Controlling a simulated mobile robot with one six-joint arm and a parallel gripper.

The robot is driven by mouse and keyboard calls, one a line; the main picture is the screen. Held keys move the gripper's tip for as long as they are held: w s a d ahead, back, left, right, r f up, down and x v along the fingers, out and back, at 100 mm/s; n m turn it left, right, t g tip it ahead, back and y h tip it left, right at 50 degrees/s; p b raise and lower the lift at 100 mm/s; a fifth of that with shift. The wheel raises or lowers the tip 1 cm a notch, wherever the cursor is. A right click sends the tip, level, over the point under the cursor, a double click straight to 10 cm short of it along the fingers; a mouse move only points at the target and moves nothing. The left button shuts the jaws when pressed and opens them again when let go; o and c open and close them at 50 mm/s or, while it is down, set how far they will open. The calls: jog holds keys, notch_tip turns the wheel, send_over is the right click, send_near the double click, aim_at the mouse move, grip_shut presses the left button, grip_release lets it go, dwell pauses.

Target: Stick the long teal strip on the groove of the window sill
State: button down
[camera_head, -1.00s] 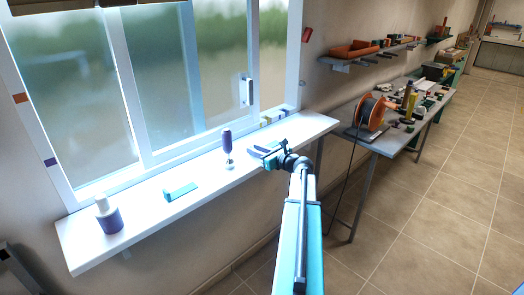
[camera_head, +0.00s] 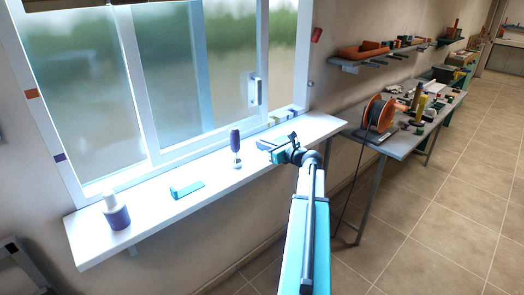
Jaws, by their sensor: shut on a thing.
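A teal strip (camera_head: 187,190) lies on the white window sill (camera_head: 150,222), left of the middle. It looks short from here, and I cannot make out the groove. My gripper (camera_head: 268,146) is above or at the right part of the sill, to the right of the upright purple-handled tool (camera_head: 235,146). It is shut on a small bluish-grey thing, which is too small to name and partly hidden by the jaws. I cannot tell whether that thing touches the sill. The teal strip on the sill is well to the left of my gripper.
A white and purple bottle (camera_head: 116,212) stands at the sill's left end. Small coloured blocks (camera_head: 283,116) sit by the window frame at the right. A cluttered workbench (camera_head: 405,142) with an orange reel (camera_head: 378,113) stands to the right. The tiled floor (camera_head: 450,190) is open.

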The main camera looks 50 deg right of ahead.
jog(key=shift+r, duration=0.45)
jog(key=s+a+b, duration=0.4)
jog(key=s, duration=0.8)
jog(key=shift+s+a+r, duration=0.35)
jog(key=shift+a+r, duration=0.05)
jog(key=shift+r, duration=0.05)
jog(key=shift+b, duration=0.45)
jog(key=shift+s+b, duration=0.25)
jog(key=shift+b, duration=0.55)
jog(key=s+b, duration=0.1)
jog(key=b, duration=0.4)
jog(key=shift+a, duration=0.3)
jog(key=shift+s+a+r+b, duration=0.15)
jog(key=shift+s+r+b, duration=0.15)
jog(key=shift+b, duration=0.5)
jog(key=shift+f, duration=0.1)
jog(key=shift+s+a, duration=0.1)
jog(key=shift+s, duration=0.05)
